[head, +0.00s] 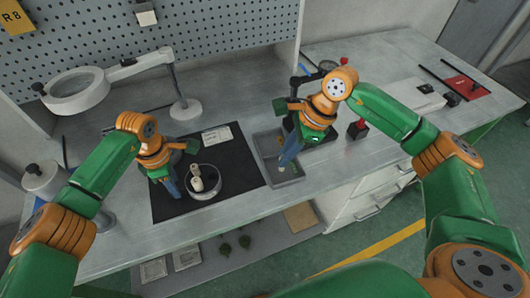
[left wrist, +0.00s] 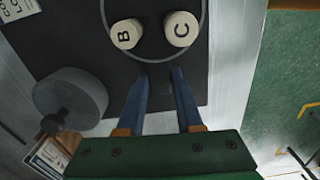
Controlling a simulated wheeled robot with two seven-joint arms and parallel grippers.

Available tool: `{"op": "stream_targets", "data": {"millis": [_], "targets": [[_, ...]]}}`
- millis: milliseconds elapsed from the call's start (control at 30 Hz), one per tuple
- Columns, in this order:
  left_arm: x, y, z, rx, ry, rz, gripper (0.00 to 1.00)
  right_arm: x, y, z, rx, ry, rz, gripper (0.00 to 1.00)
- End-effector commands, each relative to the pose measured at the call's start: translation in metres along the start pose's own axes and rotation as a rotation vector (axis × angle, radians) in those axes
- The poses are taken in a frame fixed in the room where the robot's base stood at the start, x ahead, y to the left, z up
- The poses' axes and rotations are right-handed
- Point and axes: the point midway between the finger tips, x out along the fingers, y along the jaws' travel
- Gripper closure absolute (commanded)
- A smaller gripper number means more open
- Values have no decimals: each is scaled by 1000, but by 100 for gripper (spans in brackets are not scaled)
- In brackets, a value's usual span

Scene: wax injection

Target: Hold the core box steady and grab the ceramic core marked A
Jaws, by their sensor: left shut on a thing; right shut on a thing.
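The core box (head: 213,193) is a round, clear-rimmed dish on the black mat (head: 168,208). My right gripper (head: 284,163) is low over the grey tray (head: 292,180), shut on a small pale thing (head: 282,168), mostly hidden by the fingers. I cannot read any mark on it.
A white label card (head: 216,135) lies on the mat behind the box. A magnifier lamp (head: 76,90) reaches over the back left. A red-and-black item (head: 357,129) stands right of my right gripper. The bench's right side holds a white box (head: 418,96) and a red pad (head: 466,87).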

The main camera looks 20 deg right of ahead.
Motion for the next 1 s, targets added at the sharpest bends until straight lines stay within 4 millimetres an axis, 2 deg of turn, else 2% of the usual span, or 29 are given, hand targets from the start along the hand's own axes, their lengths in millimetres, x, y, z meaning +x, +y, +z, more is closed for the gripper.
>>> {"op": "stream_targets", "data": {"millis": [233,267,367,633,733,1000], "targets": [[0,0,0,1,-1,0,100,0,0,-1,0,0,0,100],[0,0,0,1,-1,0,57,0,0,-1,0,0,0,100],[0,0,0,1,-1,0,30,0,0,-1,0,0,0,100],[0,0,0,1,-1,0,30,0,0,-1,0,0,-1,100],[-9,1,0,1,0,2,30,0,0,-1,0,0,-1,100],[-82,1,0,1,-1,5,30,0,0,-1,0,0,-1,100]]}}
